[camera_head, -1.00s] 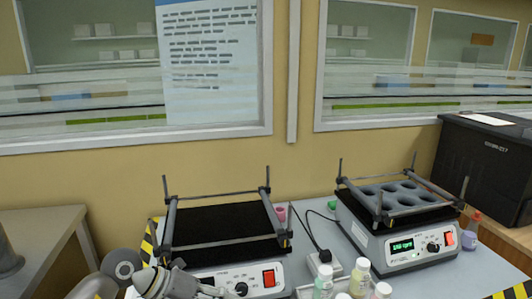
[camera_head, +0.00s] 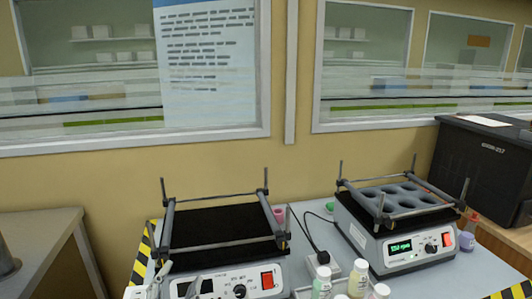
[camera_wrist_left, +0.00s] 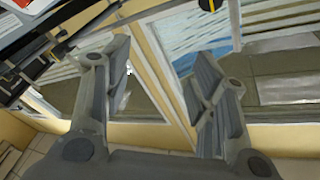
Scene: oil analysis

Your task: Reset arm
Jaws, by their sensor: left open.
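My left gripper (camera_wrist_left: 157,75) is open, with nothing between its two grey fingers in the left wrist view. In the head view only a small part of it (camera_head: 165,279) shows at the bottom edge, in front of the left shaker's front panel. The left shaker (camera_head: 218,222) has a flat black top with a bar frame, and it is empty. My right gripper is not in view.
The right shaker (camera_head: 398,212) has a lit green display and a tray of round holes. Several capped bottles (camera_head: 323,281) stand at the front of the table (camera_head: 312,215). A black box (camera_head: 482,170) stands at the right. A window wall (camera_head: 276,145) closes the back.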

